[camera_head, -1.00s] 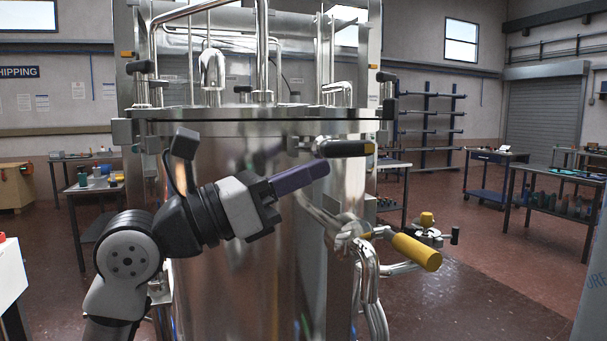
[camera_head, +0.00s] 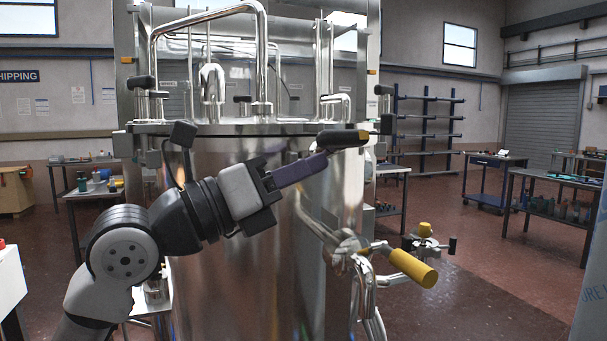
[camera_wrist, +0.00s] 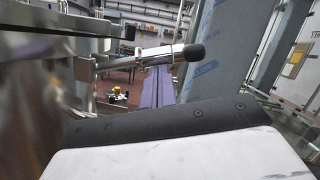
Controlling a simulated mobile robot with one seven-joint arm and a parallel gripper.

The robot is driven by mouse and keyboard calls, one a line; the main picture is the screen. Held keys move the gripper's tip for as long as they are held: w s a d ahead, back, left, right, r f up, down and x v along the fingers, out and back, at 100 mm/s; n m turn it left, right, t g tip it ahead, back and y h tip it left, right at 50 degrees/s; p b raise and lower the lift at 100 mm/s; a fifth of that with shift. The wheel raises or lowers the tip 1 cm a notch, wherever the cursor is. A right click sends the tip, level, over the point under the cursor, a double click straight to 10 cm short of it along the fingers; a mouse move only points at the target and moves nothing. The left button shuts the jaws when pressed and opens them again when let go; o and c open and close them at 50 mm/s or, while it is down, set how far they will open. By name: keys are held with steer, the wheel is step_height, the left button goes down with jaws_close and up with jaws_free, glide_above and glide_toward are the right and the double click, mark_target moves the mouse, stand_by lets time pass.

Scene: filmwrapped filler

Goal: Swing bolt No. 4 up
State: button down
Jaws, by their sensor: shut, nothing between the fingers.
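A swing bolt with a black knob (camera_head: 343,138) sticks out at the front right of the steel vessel (camera_head: 250,250), just below the lid rim. It points outward, tilted slightly up. I cannot read its number. In the wrist view its bright metal shank and black end (camera_wrist: 194,52) cross the picture above my fingers. My gripper (camera_head: 324,156) has its purple fingers shut with nothing between them. Their tips are just under the knob, touching or nearly so. The fingers (camera_wrist: 157,80) show in the wrist view, reaching under the shank. The bolt's hinge is hidden in the head view.
A yellow handle (camera_head: 413,268) on bent pipes juts out below my gripper. Open floor (camera_head: 490,260) lies to the right.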

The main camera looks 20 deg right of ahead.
steer(key=w+r+n+t+y+p, duration=0.2)
steer(key=w+r+n, duration=0.4)
steer(key=n, duration=0.6)
steer(key=shift+w+r+t+y, duration=0.15)
steer(key=shift+r+t+y, duration=0.25)
steer(key=shift+r+y, duration=0.5)
steer(key=shift+w+r, duration=0.1)
steer(key=shift+r, duration=0.1)
steer(key=shift+a, duration=0.1)
